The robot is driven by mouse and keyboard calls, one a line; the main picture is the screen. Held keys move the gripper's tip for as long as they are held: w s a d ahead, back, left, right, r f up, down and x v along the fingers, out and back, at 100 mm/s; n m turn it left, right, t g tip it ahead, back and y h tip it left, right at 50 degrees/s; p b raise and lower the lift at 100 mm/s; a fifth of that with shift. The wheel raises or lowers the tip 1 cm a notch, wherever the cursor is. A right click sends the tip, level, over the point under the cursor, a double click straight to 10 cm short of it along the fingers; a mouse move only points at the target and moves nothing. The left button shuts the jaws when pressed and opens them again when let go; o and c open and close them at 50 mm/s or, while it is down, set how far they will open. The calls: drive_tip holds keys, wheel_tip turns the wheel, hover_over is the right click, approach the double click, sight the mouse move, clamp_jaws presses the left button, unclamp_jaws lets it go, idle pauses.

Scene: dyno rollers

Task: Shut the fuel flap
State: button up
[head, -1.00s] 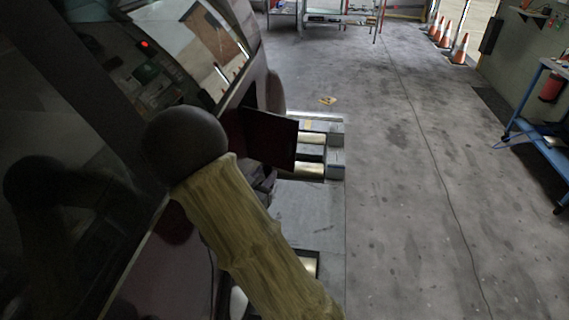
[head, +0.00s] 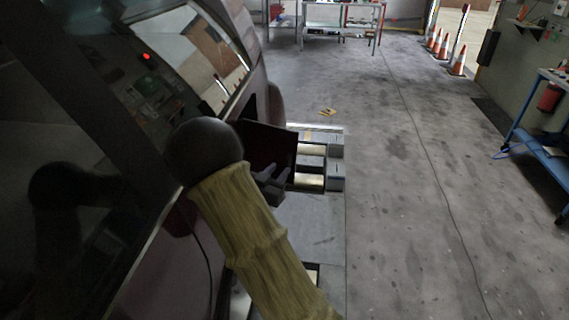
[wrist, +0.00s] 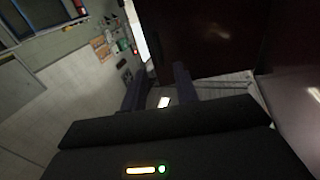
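The fuel flap (head: 268,143) is a dark maroon panel standing open from the side of the dark car (head: 150,270). In the head view my gripper (head: 275,172) is in front of the flap's lower part, partly hidden behind my own arm. In the wrist view the flap (wrist: 210,35) fills the upper middle, close beyond the fingertips. My gripper (wrist: 160,82) shows two dark fingers apart with nothing between them. I cannot tell whether a finger touches the flap. The car's side shows at the right of the wrist view (wrist: 298,100).
Roller units (head: 312,165) are set in the floor beyond the flap. The grey floor (head: 390,220) to the right is clear. A blue trolley (head: 545,150), traffic cones (head: 458,58) and a metal bench (head: 340,20) stand farther off.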

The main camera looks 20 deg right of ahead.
sight(287, 161)
drive_tip(key=x, duration=0.5)
drive_tip(key=shift+a, duration=0.1)
drive_tip(key=shift+s, duration=0.1)
clamp_jaws()
